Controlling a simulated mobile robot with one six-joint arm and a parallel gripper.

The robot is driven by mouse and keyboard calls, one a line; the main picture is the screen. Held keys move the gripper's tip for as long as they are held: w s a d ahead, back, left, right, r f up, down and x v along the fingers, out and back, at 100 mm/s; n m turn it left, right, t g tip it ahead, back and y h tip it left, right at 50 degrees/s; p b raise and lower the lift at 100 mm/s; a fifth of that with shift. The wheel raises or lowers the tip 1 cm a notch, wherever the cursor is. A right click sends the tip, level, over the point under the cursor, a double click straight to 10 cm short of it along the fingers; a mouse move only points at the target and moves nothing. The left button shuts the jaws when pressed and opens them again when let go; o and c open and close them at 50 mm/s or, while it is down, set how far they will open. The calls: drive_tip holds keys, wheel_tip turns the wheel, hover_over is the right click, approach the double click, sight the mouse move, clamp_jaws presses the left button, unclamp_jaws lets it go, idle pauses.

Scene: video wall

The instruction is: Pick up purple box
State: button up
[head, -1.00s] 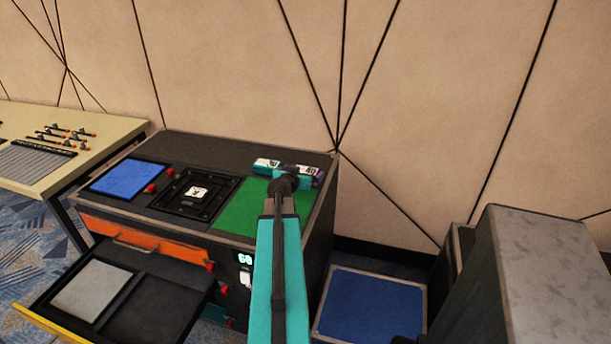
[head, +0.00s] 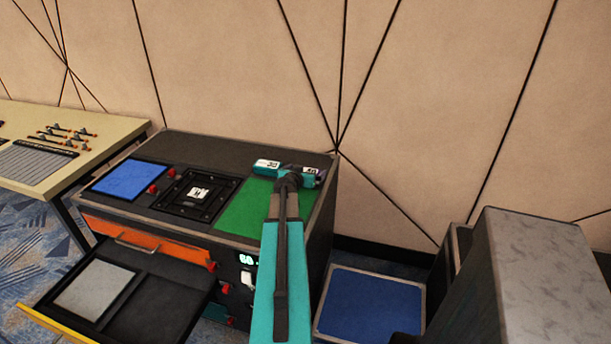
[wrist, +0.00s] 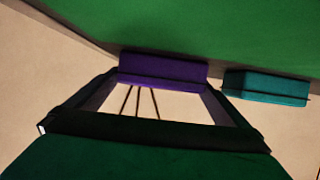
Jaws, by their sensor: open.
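The purple box (wrist: 163,70) lies at the edge of the green surface in the wrist view. My gripper (wrist: 162,84) is open, with one fingertip near each end of the box. I cannot tell whether the box is between the fingers or just beyond them. A teal box (wrist: 265,88) lies beside it, to the right in the wrist view. In the head view, my gripper (head: 298,177) is over the back of the green pad (head: 245,208) and hides the purple box. The teal box (head: 266,165) shows just left of the gripper there.
The black console (head: 235,145) also carries a blue pad (head: 130,180) and a black framed panel (head: 196,195). An open drawer (head: 150,310) juts out in front. A wall stands close behind. A grey block (head: 535,260) stands at right.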

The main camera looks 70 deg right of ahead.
idle(0.5)
drive_tip(key=c, duration=1)
drive_tip(key=shift+r, duration=0.1)
drive_tip(key=shift+c, duration=0.2)
